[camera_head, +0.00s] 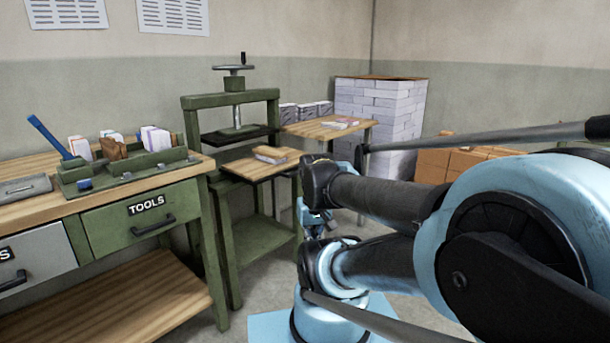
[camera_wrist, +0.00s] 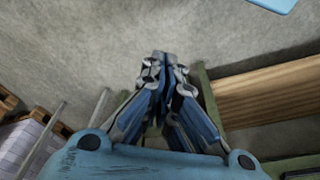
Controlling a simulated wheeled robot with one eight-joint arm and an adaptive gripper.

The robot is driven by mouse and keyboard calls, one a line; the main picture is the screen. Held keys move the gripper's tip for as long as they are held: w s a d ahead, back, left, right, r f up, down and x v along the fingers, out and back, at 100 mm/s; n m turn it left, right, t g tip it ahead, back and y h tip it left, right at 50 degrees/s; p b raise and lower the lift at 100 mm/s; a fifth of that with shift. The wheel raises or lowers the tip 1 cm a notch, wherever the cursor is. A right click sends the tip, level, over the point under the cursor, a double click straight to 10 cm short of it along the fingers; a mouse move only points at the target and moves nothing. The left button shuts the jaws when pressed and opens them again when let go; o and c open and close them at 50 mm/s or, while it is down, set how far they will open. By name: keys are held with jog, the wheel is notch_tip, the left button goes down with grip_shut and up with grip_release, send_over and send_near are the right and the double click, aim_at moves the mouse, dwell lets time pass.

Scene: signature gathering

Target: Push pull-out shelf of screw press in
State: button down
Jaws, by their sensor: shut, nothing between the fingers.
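The green screw press (camera_head: 231,98) stands on a green stand, with its round handwheel on top. Its pull-out shelf (camera_head: 248,169) is a wooden board that juts out of the press toward the front right. A small stack of sheets (camera_head: 270,154) lies on the shelf. My gripper (camera_head: 312,228) hangs low, to the right of the shelf and below its level, apart from it and partly hidden by my arm. In the wrist view my gripper (camera_wrist: 165,58) is shut and empty, with bare floor beyond the fingertips. The shelf cannot be made out clearly there.
A workbench (camera_head: 150,292) with a tools drawer (camera_head: 146,210) and an organiser tray (camera_head: 125,172) stands left of the press. A side table (camera_head: 322,129), a tall stack of paper blocks (camera_head: 378,105) and cardboard boxes (camera_head: 456,163) are behind. Grey floor shows around my base.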

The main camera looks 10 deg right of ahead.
jog(key=w+d+r+m+y, duration=0.1)
jog(key=w+d+r+m, duration=0.1)
jog(key=w+r+m, duration=0.45)
jog(key=w+d+r+m, duration=0.25)
jog(key=w+m, duration=0.55)
jog(key=w, duration=0.4)
jog(key=w+d+r+m+y, duration=0.1)
jog(key=w+d+r+m, duration=0.1)
jog(key=w+r+m, duration=0.5)
jog(key=w+d+f+m+t, duration=0.15)
jog(key=w+d+m, duration=0.25)
jog(key=w+m, duration=0.55)
jog(key=w+a+f+n, duration=0.2)
jog(key=w+a+f, duration=0.2)
jog(key=w+f, duration=0.4)
jog(key=shift+w+a+f+y, duration=0.15)
jog(key=shift+f+y, duration=0.15)
jog(key=shift+f, duration=0.75)
